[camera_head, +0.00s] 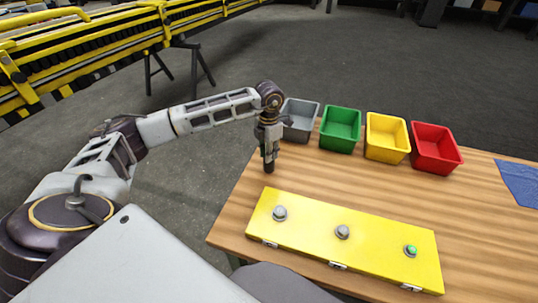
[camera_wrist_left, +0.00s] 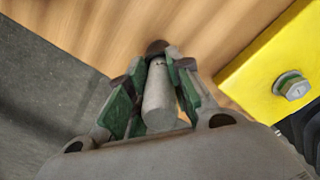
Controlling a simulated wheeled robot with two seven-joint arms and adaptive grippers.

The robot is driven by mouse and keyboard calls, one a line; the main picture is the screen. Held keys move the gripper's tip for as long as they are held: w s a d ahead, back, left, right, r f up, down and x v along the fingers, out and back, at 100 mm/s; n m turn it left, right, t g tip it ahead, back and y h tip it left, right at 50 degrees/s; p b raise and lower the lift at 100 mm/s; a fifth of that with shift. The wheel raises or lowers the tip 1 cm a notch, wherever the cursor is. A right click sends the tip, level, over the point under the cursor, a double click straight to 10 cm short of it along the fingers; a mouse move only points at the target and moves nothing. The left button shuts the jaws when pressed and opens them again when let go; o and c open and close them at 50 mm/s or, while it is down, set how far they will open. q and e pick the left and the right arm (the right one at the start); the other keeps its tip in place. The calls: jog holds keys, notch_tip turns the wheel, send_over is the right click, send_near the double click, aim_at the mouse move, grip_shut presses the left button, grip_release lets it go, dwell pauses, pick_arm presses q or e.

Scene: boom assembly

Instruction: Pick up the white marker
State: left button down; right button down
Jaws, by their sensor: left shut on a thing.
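The white marker (camera_wrist_left: 160,95) shows in the left wrist view as a pale cylinder with a dark tip, between the green-padded fingers of my left gripper (camera_wrist_left: 158,75). The fingers are shut on it. In the head view my left gripper (camera_head: 269,160) points down over the left edge of the wooden table, behind the yellow panel. The marker is hard to make out there; a dark end shows below the fingers. I cannot tell whether the tip touches the table. My right gripper is not in view.
A yellow panel (camera_head: 310,222) with several round buttons lies at the table's front. Grey (camera_head: 299,124), green (camera_head: 340,130), yellow (camera_head: 386,137) and red (camera_head: 436,148) bins stand in a row behind. A blue mat (camera_head: 518,181) lies at the right. The wooden table (camera_head: 480,220) is clear between them.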

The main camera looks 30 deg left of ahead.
pick_arm(q)
jog(key=shift+r, duration=0.1)
jog(key=shift+r+b, duration=0.55)
jog(key=shift+r, duration=4.35)
jog(key=shift+r, duration=0.1)
